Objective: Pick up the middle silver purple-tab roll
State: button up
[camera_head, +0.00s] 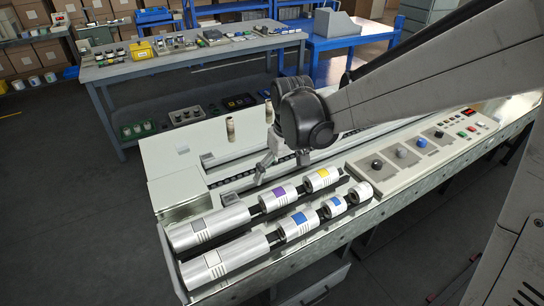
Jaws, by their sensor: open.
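The silver roll with the purple tab (279,198) lies in the back row of the holder, in the middle between a large silver roll (209,228) on the left and a yellow-tab roll (322,179) on the right. My gripper (280,170) is open and empty, above and behind the purple-tab roll and apart from it as far as this view shows. Its fingers point down near the machine's conveyor channel. The purple-tab roll is in full view and not covered by my arm.
The front row holds another large silver roll (225,262), blue-tab rolls (300,224) (333,207) and a small roll (361,191). A control panel (423,144) with knobs lies to the right. A parts table (190,62) is farther back.

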aim_at(278, 192)
jog(key=f, duration=0.4)
jog(key=w+f, duration=0.1)
jog(key=f, duration=0.3)
jog(key=a+f, duration=0.1)
jog(key=f, duration=0.3)
jog(key=shift+w+f+b, duration=0.25)
jog(key=shift+f+b, duration=0.05)
jog(key=shift+f, duration=0.1)
jog(key=c, duration=1.1)
jog(key=shift+c, duration=0.2)
